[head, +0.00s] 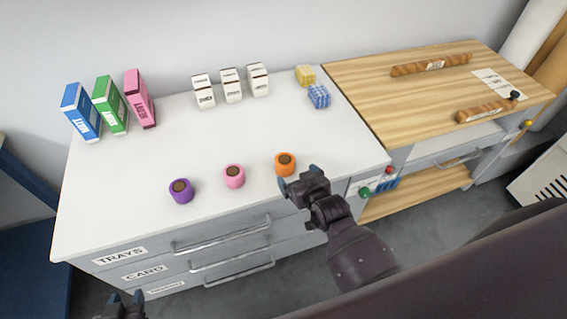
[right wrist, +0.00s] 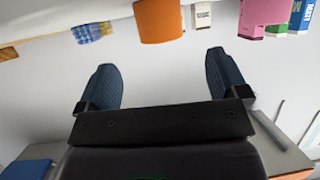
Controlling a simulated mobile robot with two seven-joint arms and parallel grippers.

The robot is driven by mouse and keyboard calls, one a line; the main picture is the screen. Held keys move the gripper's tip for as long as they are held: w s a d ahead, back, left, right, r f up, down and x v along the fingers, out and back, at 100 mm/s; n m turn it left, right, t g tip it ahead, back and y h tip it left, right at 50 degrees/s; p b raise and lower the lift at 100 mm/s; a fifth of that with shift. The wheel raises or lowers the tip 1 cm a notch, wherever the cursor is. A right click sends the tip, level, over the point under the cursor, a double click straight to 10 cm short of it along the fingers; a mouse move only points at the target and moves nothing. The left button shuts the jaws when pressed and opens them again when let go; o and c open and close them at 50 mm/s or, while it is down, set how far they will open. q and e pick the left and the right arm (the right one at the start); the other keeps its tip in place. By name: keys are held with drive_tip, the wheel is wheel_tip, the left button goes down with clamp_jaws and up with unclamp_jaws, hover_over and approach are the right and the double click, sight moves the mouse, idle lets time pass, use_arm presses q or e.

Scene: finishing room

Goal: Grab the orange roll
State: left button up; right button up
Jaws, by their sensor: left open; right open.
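The orange roll (head: 285,164) stands on the white worktop near its front edge, at the right end of a row with a pink roll (head: 234,176) and a purple roll (head: 181,191). My right gripper (head: 298,181) is open and empty, just in front of the orange roll and close to it. In the right wrist view the orange roll (right wrist: 158,20) shows beyond the open fingers (right wrist: 164,82), not between them. My left gripper (head: 125,301) is at the bottom left edge, low in front of the drawers, mostly cut off, open.
Blue (head: 80,112), green (head: 110,105) and pink boxes (head: 140,98) stand at the back left. A wooden bench top (head: 370,90) adjoins at right. The middle worktop is clear.

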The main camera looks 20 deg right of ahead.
sight(289, 167)
drive_tip(key=shift+x, duration=4.4)
drive_tip(key=shift+r, duration=0.15)
drive_tip(key=c, duration=1)
